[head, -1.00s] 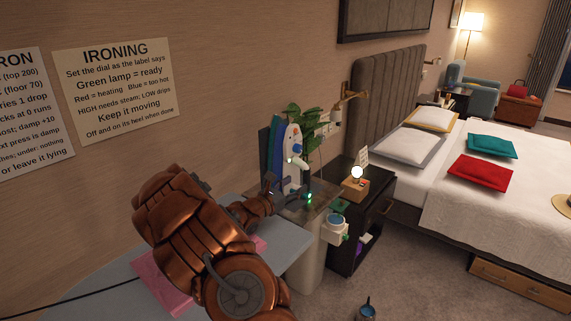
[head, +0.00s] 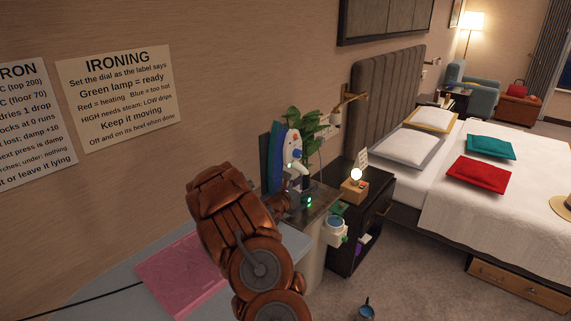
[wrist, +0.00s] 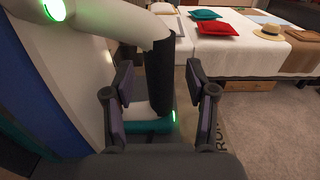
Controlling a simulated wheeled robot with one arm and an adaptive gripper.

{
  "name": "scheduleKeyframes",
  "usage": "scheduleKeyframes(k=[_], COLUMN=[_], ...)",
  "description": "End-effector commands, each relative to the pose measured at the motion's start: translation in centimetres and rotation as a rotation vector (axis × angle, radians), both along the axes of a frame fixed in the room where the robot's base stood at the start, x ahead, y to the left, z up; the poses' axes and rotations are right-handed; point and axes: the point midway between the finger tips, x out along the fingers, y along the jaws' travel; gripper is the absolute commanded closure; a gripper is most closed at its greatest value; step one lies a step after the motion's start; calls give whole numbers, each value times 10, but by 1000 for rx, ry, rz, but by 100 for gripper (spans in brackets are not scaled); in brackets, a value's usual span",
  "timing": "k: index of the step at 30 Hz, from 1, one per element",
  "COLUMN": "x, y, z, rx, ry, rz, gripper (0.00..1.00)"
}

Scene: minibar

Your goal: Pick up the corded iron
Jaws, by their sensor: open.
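My gripper (wrist: 160,95) is open and empty. In the head view my gripper (head: 298,201) is beside the iron, partly hidden by my arm. How far the fingers reach around the handle is unclear.
A pink cloth (head: 180,272) lies on the grey-blue ironing board (head: 95,292), with a black cord at left. A plant (head: 309,124) stands behind the iron. A black nightstand (head: 345,240) with a lit lamp and the bed (head: 500,210) are to the right.

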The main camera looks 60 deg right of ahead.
Motion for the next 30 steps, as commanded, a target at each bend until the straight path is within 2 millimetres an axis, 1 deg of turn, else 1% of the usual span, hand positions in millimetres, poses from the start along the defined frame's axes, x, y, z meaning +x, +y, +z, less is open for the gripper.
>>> scheduleKeyframes(k=[3, 10, 26, 27, 30], x=[-2, -2, -2, -2, -2], y=[-6, -6, -6, -6, -6], z=[0, 0, 0, 0, 0], rx=[0, 0, 0, 0, 1], ry=[-1, -1, -1, -1, -1], rz=[-2, -1, -1, -1, -1], gripper=[43, 43, 98, 100, 100])
